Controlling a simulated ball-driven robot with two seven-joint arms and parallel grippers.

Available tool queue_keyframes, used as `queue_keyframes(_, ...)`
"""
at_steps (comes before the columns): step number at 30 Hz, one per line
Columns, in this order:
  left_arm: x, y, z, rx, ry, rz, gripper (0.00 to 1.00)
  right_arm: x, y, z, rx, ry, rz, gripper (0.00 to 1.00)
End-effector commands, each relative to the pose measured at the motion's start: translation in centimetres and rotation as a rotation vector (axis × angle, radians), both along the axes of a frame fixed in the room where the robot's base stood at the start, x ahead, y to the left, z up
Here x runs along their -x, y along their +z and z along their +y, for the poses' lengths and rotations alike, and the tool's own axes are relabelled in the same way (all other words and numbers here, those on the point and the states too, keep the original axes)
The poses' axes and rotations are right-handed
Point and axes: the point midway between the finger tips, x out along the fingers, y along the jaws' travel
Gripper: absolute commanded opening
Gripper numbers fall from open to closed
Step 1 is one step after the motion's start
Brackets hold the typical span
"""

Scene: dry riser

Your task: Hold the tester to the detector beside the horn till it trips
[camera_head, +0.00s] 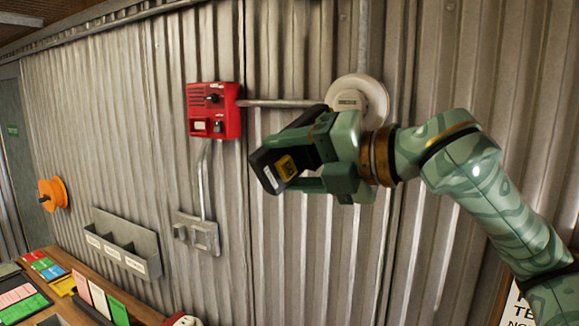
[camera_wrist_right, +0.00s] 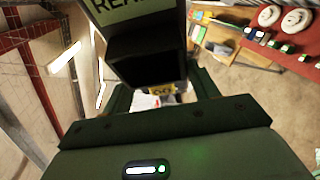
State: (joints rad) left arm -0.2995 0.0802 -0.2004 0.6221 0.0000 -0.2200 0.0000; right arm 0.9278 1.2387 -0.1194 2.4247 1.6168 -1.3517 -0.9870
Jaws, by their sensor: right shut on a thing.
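A red box with a slotted grille, which looks like the horn (camera_head: 226,100), is fixed to the corrugated wall. The white round detector (camera_head: 371,90) is on the wall to its right, joined to it by a conduit. My right gripper (camera_head: 301,166) is shut on the black tester (camera_head: 268,176), which has a yellow label. In the picture they are below and left of the detector, and my gripper and wrist cover its lower edge. I cannot tell the depth gap. The tester also fills the upper middle of the right wrist view (camera_wrist_right: 148,58). My left gripper is not in view.
A grey rack with compartments (camera_head: 142,265) and a switch plate (camera_head: 205,235) are on the wall. An orange reel (camera_head: 54,193) is at the far left. A bench (camera_head: 147,314) with coloured cards is at lower left. Bare wall lies below my gripper.

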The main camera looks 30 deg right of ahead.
Motion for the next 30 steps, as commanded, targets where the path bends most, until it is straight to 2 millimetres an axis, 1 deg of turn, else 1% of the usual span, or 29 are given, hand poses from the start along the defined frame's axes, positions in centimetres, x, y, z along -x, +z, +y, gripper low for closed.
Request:
queue_keyframes(1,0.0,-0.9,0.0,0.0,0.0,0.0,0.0,-0.3,-0.4,-0.5,-0.004,-0.001,-0.001,0.29)
queue_keyframes(6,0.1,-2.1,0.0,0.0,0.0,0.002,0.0,-1.2,-0.3,-2.3,-0.005,-0.002,-0.001,0.29)
queue_keyframes(15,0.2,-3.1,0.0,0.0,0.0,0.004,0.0,-2.3,0.0,-4.4,-0.003,0.0,-0.001,0.29)
queue_keyframes(20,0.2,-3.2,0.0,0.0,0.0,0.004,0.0,-2.4,0.0,-4.8,-0.002,0.001,-0.001,0.29)
queue_keyframes(30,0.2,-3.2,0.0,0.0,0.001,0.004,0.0,-2.5,-0.1,-4.8,-0.001,0.0,0.0,0.29)
